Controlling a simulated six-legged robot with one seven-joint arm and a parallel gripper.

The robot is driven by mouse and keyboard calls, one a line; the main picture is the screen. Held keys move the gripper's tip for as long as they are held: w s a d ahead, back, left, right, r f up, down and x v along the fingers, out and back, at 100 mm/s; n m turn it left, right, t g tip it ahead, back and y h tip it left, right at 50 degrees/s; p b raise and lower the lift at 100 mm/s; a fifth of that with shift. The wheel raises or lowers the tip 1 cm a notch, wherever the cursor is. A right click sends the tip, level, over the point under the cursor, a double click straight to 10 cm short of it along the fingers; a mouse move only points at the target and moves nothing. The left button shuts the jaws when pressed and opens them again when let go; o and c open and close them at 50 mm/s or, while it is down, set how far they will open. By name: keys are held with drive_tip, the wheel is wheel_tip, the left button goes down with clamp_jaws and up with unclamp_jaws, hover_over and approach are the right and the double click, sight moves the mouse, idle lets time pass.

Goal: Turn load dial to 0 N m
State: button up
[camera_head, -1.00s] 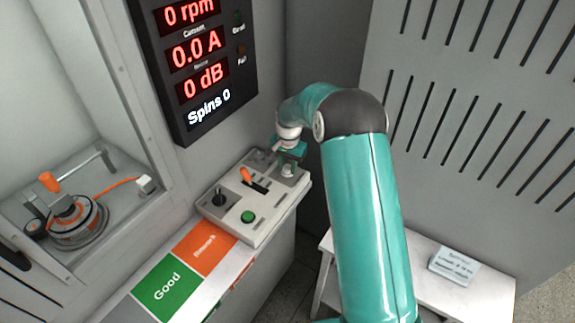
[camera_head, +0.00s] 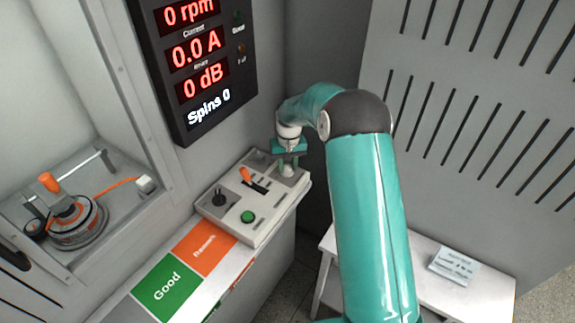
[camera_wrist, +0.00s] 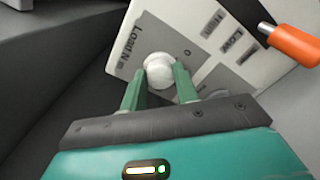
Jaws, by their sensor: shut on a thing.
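The load dial (camera_wrist: 158,66) is a round white knob on the pale control panel (camera_wrist: 190,20), beside the printed words "Load N m". My gripper (camera_wrist: 159,84) has its two green fingers on either side of the knob, shut on it. In the head view my gripper (camera_head: 288,164) is at the far right end of the control panel (camera_head: 262,228), pointing down at the dial. The dial is largely hidden there by the fingers. The dial's pointer and exact setting cannot be made out.
An orange lever (camera_head: 252,180), a black knob (camera_head: 219,197) and a green button (camera_head: 247,217) share the panel. A display (camera_head: 198,68) reads 0 rpm, 0.0 A, 0 dB, Spins 0. A motor fixture (camera_head: 72,220) stands in the left bay. A white table (camera_head: 480,290) is at lower right.

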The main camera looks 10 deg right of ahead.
sight(288, 167)
drive_tip(key=n, duration=0.4)
drive_tip(key=shift+n, duration=2.2)
drive_tip(key=o, duration=1)
wheel_tip(288, 167, up, 14)
drive_tip(key=shift+w+d+f, duration=0.1)
drive_tip(key=shift+w+d, duration=0.05)
